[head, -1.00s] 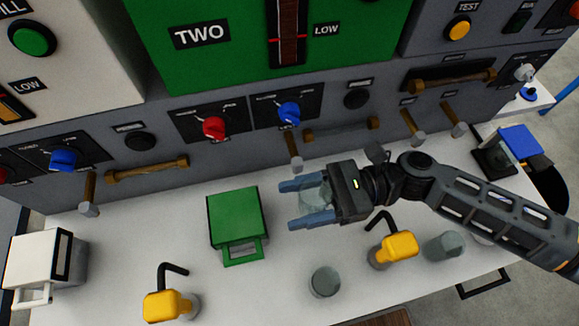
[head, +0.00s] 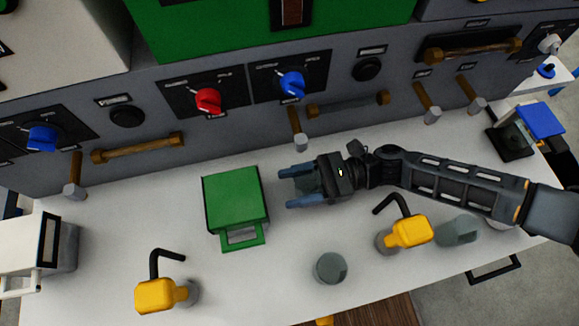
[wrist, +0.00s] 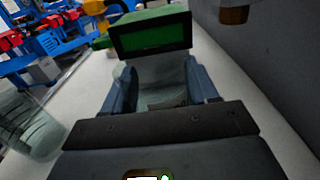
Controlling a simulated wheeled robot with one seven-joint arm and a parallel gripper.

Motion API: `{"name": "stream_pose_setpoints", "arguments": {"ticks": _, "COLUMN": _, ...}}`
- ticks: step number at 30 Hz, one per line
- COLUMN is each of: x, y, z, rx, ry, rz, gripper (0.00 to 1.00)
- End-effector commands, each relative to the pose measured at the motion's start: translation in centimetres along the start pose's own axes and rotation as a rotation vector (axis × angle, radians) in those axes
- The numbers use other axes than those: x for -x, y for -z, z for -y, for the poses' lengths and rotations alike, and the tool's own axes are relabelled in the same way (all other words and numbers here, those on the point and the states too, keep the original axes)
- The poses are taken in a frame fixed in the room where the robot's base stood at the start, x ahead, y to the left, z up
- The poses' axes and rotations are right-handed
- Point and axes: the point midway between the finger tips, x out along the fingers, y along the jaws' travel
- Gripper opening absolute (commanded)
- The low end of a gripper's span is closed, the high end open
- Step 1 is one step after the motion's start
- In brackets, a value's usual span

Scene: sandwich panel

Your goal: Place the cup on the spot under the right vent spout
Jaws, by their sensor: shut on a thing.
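A clear glass cup (head: 307,181) is between the fingers of my gripper (head: 297,187), which is shut on it. In the wrist view, the see-through cup (wrist: 157,75) shows between the blue fingers, with the green box behind it. Spouts with brown handles and grey tips stick out of the panel; one spout (head: 297,128) is just above and behind my gripper, and two more, including one (head: 427,103), are further right. The cup is beside this nearest spout's tip, on the near side. The cup's base is partly hidden by the fingers, so I cannot tell whether it touches the counter.
A green box with a handle (head: 236,205) stands just left of my gripper. Another glass (head: 331,268), a grey glass (head: 459,230) and yellow-topped dispensers (head: 408,232) (head: 160,295) stand on the white counter. The grey panel (head: 230,140) rises behind. The counter between box and front glass is clear.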

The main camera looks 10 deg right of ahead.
Motion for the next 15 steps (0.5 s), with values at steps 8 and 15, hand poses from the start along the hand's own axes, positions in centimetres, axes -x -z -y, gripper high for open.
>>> {"name": "stream_pose_setpoints", "arguments": {"ticks": 8, "x": 0.0, "y": 0.1, "z": 2.3, "rx": 0.0, "ry": -0.001, "rz": 0.0, "gripper": 0.23}}
{"name": "stream_pose_setpoints", "arguments": {"ticks": 15, "x": -0.1, "y": 0.3, "z": 5.4, "rx": 0.0, "ry": -0.004, "rz": -0.002, "gripper": 0.23}}
